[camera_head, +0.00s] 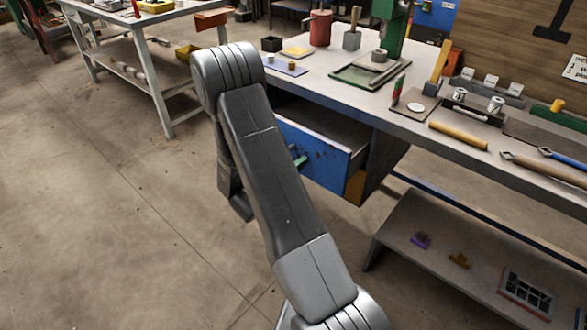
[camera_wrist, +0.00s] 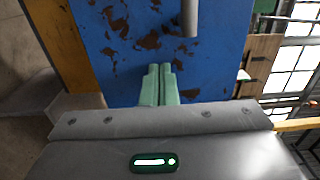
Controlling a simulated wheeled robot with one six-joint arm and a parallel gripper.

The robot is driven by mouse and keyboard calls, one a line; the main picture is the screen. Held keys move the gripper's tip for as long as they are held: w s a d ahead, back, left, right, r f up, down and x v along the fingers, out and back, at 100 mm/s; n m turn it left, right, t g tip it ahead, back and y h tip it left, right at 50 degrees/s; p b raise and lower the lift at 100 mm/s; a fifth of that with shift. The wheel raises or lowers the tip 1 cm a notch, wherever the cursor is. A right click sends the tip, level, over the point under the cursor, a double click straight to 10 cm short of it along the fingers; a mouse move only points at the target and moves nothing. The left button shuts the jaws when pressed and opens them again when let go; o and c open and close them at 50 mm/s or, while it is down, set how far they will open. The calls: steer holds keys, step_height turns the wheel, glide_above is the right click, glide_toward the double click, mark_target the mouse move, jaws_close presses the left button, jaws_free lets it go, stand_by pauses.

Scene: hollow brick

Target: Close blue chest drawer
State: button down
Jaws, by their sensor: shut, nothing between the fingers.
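The blue drawer (camera_head: 318,158) hangs under the workbench top, its chipped blue front standing out from the bench and its dark inside showing over the top edge. My arm hides its left part. In the wrist view the worn blue front (camera_wrist: 125,45) fills the upper middle, with a grey bar-like handle (camera_wrist: 188,18) at the top. My gripper (camera_wrist: 160,70) has its green fingers together, empty, pointing at the front below the handle. I cannot tell whether the tips touch it. In the head view only a bit of green gripper (camera_head: 299,159) shows beside my arm.
The workbench top (camera_head: 410,118) holds a red can (camera_head: 320,28), a green machine (camera_head: 391,25) and several tools. A low shelf (camera_head: 400,238) with small items stands at the lower right. Another table (camera_head: 130,25) stands at the upper left. The floor at left is clear.

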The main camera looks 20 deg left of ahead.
stand_by(0.3)
steer(key=b+x, duration=0.8)
steer(key=x, duration=0.7)
steer(key=shift+f, duration=0.1)
steer(key=shift+w+d, duration=0.15)
steer(key=shift+w, duration=0.2)
steer(key=shift+w+r, duration=0.1)
steer(key=shift+r, duration=0.2)
steer(key=shift+r, duration=0.1)
